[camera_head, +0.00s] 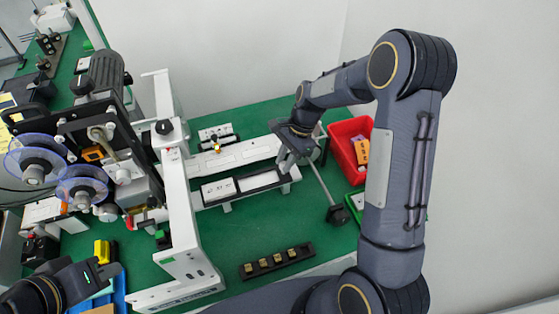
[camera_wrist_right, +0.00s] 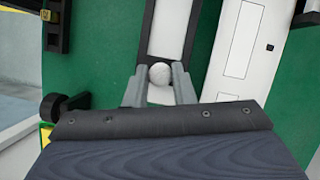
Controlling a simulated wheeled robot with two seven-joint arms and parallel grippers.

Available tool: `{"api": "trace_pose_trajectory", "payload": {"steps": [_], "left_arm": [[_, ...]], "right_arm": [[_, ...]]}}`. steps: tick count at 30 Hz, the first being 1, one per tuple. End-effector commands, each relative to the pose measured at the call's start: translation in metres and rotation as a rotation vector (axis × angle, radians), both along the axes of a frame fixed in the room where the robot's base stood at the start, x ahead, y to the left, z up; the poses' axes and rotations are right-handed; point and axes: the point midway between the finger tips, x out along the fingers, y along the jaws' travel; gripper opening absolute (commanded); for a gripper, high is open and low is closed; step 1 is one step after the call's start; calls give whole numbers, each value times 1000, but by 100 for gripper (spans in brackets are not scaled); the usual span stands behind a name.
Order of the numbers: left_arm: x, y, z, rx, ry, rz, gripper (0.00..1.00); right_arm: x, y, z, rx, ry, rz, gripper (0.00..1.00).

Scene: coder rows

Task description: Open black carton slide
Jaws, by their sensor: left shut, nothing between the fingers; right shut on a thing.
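The carton slide is a white rail (camera_head: 211,201) with a black-edged part (camera_head: 259,180), at the middle of the green bench. In the right wrist view a black-edged slot (camera_wrist_right: 168,28) runs away from me, with a round white knob (camera_wrist_right: 160,73) at its near end. My right gripper (camera_head: 286,172) is at the right end of the rail. In the wrist view its fingers (camera_wrist_right: 160,88) are shut on the knob from both sides. My left gripper (camera_head: 112,270) is at the lower left, away from the slide, shut and empty.
A labelling machine (camera_head: 110,130) with a white frame (camera_head: 183,215) stands left of the slide. A red bin (camera_head: 345,140) and a green bin (camera_head: 357,203) are at the right. A black block with several brass-coloured pieces (camera_head: 277,261) lies in front. Bare green bench surrounds it.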

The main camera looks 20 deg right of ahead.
Motion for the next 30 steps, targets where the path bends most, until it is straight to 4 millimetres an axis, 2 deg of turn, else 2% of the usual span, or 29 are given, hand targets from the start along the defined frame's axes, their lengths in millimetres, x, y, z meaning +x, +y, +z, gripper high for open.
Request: {"api": "trace_pose_trajectory", "payload": {"steps": [7, 8, 13, 23, 30], "left_arm": [[0, 0, 0, 0, 0, 0, 0], [0, 0, 0, 0, 0, 0, 0], [0, 0, 0, 0, 0, 0, 0], [0, 0, -1, 0, 0, 0, 0], [0, 0, -7, 0, 0, 0, 0]], "right_arm": [[1, 0, 1, 0, -2, -1, 0], [1, 0, 1, 0, -2, -1, 24], [1, 0, 1, 0, -1, 0, 45], [1, -1, 4, 0, -3, 0, 45], [6, -15, 38, 0, -8, -1, 45]]}}
